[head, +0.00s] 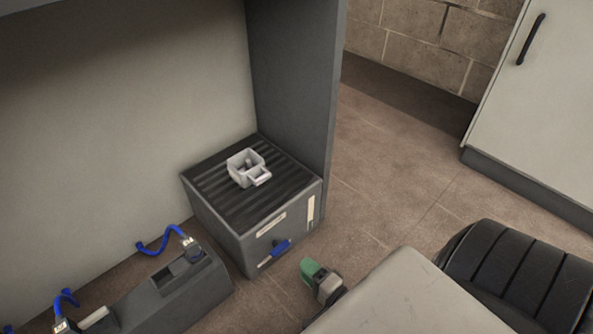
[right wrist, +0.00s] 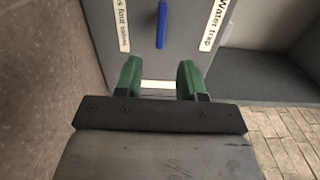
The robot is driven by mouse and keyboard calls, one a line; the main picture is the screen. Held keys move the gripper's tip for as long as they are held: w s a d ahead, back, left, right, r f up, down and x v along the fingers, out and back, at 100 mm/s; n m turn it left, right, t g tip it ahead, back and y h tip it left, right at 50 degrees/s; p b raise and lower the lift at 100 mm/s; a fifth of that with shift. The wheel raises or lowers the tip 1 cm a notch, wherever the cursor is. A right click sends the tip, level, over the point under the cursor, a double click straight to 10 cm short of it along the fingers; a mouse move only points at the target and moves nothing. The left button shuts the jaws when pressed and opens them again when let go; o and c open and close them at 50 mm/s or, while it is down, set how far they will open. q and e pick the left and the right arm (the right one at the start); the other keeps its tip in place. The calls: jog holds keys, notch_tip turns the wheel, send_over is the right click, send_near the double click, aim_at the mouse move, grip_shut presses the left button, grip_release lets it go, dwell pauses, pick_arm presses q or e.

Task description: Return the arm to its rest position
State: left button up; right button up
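My right gripper (head: 313,272) shows at the bottom centre of the head view, with green fingertips. It is in front of a dark grey box and to the right of it. In the right wrist view the two green fingers (right wrist: 158,80) stand apart with nothing held between them. The box front lies beyond them, with a blue handle (right wrist: 161,25) and white labels, one reading "Water trap". My left gripper is not in view.
The grey box (head: 225,235) has a ribbed top carrying a small light grey open container (head: 246,168). A dark upright panel (head: 295,80) stands behind it. Blue hoses (head: 163,240) rise from a low dark unit (head: 185,290) at lower left.

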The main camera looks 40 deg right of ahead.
jog(key=shift+s, duration=0.45)
